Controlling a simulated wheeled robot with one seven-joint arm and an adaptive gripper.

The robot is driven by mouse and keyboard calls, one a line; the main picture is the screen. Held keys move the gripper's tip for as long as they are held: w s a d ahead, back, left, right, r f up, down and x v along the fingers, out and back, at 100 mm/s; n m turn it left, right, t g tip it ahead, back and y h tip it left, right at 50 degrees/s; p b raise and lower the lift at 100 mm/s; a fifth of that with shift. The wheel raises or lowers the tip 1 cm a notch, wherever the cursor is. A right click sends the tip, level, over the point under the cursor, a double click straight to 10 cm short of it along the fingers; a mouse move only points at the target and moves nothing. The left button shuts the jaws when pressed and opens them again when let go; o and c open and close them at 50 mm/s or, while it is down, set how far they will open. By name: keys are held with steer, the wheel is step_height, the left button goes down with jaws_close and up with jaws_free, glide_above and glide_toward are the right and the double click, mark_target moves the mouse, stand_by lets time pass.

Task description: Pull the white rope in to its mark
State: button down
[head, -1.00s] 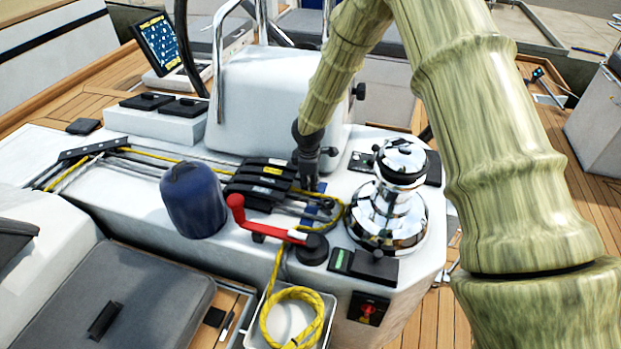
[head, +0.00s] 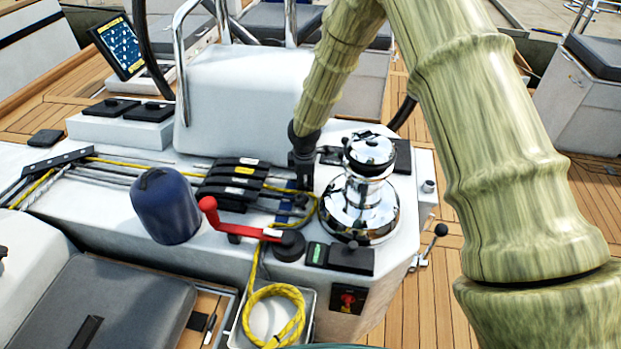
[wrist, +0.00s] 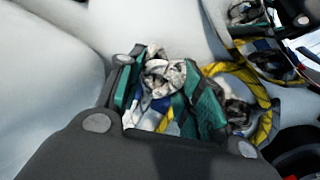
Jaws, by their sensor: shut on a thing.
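My gripper (head: 301,185) is low over the white console, between the black rope clutches (head: 235,182) and the chrome winch (head: 360,195). In the wrist view, its green-padded fingers (wrist: 166,100) are shut on a grey-white flecked rope (wrist: 164,76), which bunches between them. The white rope's mark cannot be made out. Pale lines (head: 120,176) run from the left organiser into the clutches. A yellow rope (head: 300,222) loops beside the gripper; it also shows in the wrist view (wrist: 225,68).
A red-handled lever (head: 235,225) and a dark blue cylinder (head: 166,208) stand in front of the clutches. A coiled yellow rope (head: 273,312) lies in a bin below. A white cockpit pod (head: 240,105) rises behind the gripper.

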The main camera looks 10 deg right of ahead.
steer(key=shift+w+r, duration=0.25)
steer(key=shift+r, duration=0.15)
steer(key=c, duration=1.2)
jaws_free()
steer(key=shift+a+r, duration=0.1)
steer(key=shift+c, duration=0.2)
steer(key=shift+s, duration=0.2)
steer(key=shift+f, duration=0.2)
step_height(320, 180, up, 12)
steer(key=s, duration=0.2)
steer(key=shift+s+a, duration=0.15)
steer(key=shift+a, duration=0.15)
